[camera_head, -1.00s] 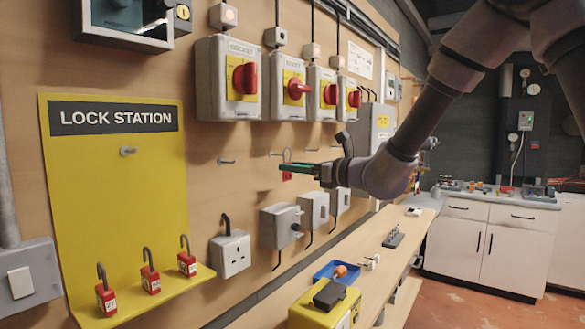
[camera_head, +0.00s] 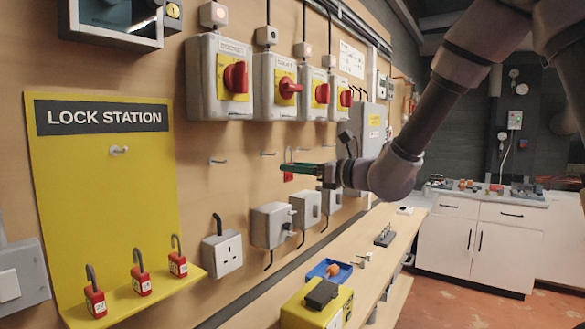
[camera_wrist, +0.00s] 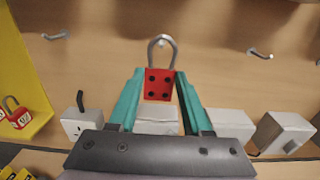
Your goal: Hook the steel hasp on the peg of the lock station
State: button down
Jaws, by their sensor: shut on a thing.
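The hasp (camera_wrist: 157,84), a red body with several dark holes and a grey steel loop, sits between the two green fingers of my gripper (camera_wrist: 158,72). My gripper is shut on it, loop up. In the head view the hasp (camera_head: 288,177) is small at the tip of my gripper (camera_head: 291,168), close to the wall. A wall peg tip shows at the loop's top in the wrist view; I cannot tell if the loop is around it. The yellow lock station (camera_head: 95,205) is far left, with its bare peg (camera_head: 119,150) under the title.
Bare wall pegs (camera_head: 218,161) stand between the station and my gripper. Red-handled isolators (camera_head: 222,78) hang above, sockets (camera_head: 222,253) below. Several red padlocks (camera_head: 141,283) stand on the station's ledge. A bench holds a yellow box (camera_head: 335,312) and blue tray (camera_head: 330,270).

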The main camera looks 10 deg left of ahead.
jog(key=shift+v, duration=1.5)
dwell(0.6)
